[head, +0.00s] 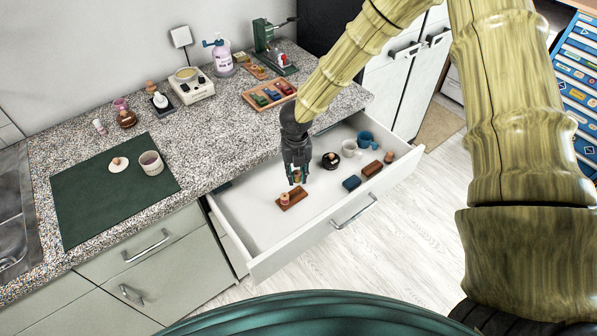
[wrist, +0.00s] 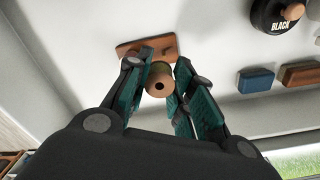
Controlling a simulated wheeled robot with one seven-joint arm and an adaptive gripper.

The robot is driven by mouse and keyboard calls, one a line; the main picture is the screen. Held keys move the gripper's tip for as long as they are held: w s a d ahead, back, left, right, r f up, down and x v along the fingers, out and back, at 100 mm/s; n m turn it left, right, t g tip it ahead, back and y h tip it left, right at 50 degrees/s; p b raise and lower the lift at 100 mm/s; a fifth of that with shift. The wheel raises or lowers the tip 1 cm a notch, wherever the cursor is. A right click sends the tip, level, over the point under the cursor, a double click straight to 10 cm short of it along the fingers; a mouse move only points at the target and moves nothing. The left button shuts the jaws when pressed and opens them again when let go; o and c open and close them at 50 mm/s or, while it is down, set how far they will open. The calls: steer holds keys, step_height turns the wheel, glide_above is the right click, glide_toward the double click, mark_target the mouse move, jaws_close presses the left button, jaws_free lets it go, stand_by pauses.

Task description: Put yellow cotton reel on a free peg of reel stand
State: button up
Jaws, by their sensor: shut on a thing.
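My gripper (head: 296,172) is over the open drawer, shut on the yellow cotton reel (head: 297,178), its fingers on either side. In the wrist view the reel (wrist: 160,80) shows its round wooden end with a dark hole, and a strip of olive-yellow thread behind it. The reel stand (head: 293,203), a small reddish-brown wooden block, lies on the drawer floor just below the gripper. In the wrist view the stand (wrist: 128,47) is partly hidden by the held reel and fingers; a short bare peg (wrist: 168,49) shows.
The drawer (head: 252,222) also holds a black round pot (head: 330,161), a white cup (head: 350,149), a blue cup (head: 366,139), a blue block (head: 351,183) and a brown block (head: 372,169), all to the right. The floor left of the stand is clear.

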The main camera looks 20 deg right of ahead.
mark_target(299, 172)
steer(key=shift+d+f+m, duration=0.1)
steer(key=shift+d+m, duration=0.2)
steer(key=shift+m, duration=0.6)
steer(key=shift+w+f+b, duration=0.1)
steer(key=shift+f+b, duration=0.85)
steer(key=shift+f, duration=1.15)
steer(key=shift+f+b, duration=0.6)
steer(key=shift+f, duration=1)
stand_by(1.2)
steer(key=o, duration=0.8)
step_height(299, 172, up, 12)
steer(key=shift+r, duration=0.1)
stand_by(0.4)
